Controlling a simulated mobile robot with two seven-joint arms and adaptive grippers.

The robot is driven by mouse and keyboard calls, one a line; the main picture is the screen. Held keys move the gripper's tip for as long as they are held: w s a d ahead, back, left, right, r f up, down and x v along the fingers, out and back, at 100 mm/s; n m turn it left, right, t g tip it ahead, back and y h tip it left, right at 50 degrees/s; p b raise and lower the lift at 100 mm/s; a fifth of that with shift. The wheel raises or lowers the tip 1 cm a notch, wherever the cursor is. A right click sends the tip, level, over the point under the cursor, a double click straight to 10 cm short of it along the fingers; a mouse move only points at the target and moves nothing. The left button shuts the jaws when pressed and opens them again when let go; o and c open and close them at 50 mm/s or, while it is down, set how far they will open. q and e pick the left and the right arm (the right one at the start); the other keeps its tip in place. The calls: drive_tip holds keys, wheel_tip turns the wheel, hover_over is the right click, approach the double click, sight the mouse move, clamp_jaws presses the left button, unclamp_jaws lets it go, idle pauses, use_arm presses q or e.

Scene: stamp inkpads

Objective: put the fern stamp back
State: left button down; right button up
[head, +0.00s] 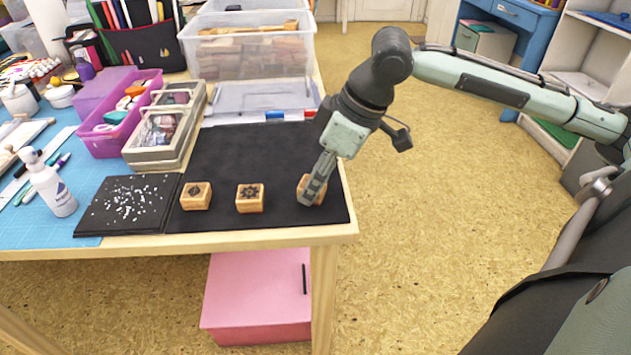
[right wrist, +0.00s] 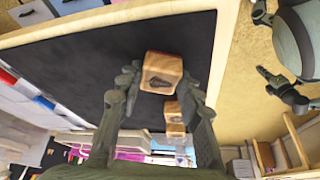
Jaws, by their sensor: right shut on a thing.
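A wooden block stamp (head: 303,184) is between the fingers of my right gripper (head: 312,196), over the right part of the black mat (head: 225,150). In the right wrist view the same stamp (right wrist: 162,73) shows a dark leaf-like mark, and my right gripper (right wrist: 152,95) is shut on it. I cannot tell whether it touches the mat. A second stamp with a dark round motif (head: 250,198) stands on the mat to its left. A third stamp with a dark mark (head: 196,195) stands further left. My left gripper is not seen in the head view.
A black pad with white flecks (head: 128,203) and a white bottle (head: 50,187) are left of the stamps. A wooden box (head: 164,128), a purple basket (head: 120,110) and a clear bin (head: 248,52) stand behind. The table's front and right edges are close to the held stamp.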

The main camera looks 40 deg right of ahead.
drive_tip(key=o, duration=1)
drive_tip(key=shift+f, duration=0.1)
drive_tip(key=shift+o, duration=0.2)
drive_tip(key=shift+r, duration=0.2)
drive_tip(key=b+v, duration=0.1)
drive_tip(key=v, duration=0.2)
drive_tip(key=shift+d+r, duration=0.1)
drive_tip(key=shift+d, duration=0.1)
drive_tip(key=b+v, duration=0.1)
drive_tip(key=v, duration=0.1)
drive_tip(key=shift+s+a+r+b, duration=0.1)
drive_tip(key=shift+s+r+b, duration=0.05)
drive_tip(key=shift+r+b, duration=0.15)
use_arm(q)
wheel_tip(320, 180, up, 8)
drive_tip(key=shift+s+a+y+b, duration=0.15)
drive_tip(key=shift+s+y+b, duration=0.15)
drive_tip(key=shift+b, duration=0.1)
use_arm(e)
drive_tip(key=v, duration=0.6)
